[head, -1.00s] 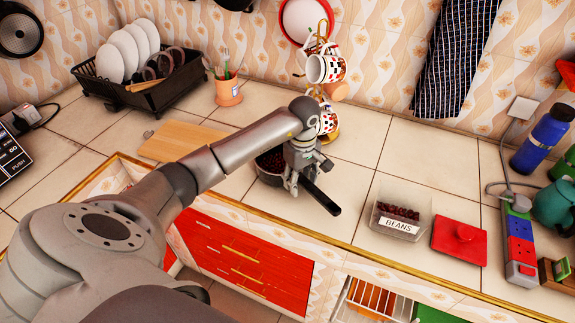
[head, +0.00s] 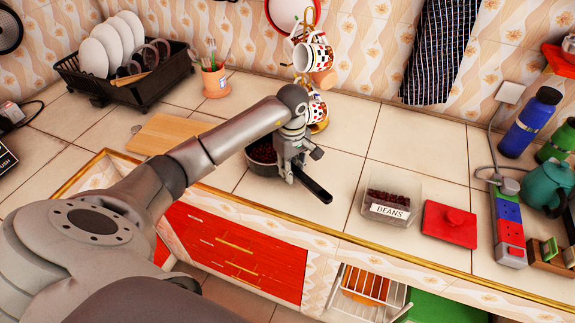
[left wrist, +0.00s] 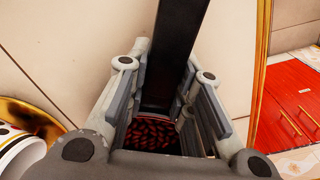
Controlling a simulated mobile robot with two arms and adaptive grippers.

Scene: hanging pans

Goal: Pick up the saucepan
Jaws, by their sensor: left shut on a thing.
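The saucepan (head: 261,153) is a dark pan holding dark red beans, on the tiled counter near its front edge. Its black handle (head: 314,188) points toward the lower right. My left gripper (head: 290,172) is shut on the handle near the pan's body, coming down from above. In the left wrist view the black handle (left wrist: 174,55) runs between the two fingers, and the beans (left wrist: 150,133) show below it. My forearm and gripper hide part of the pan. I cannot tell any gap between pan and counter. My right gripper is not in view.
A mug rack with patterned mugs (head: 313,57) stands behind the pan. A clear bean box (head: 391,204) and a red lid (head: 449,223) lie to the right. A wooden board (head: 165,136) lies left. Tiles between the pan and bean box are clear.

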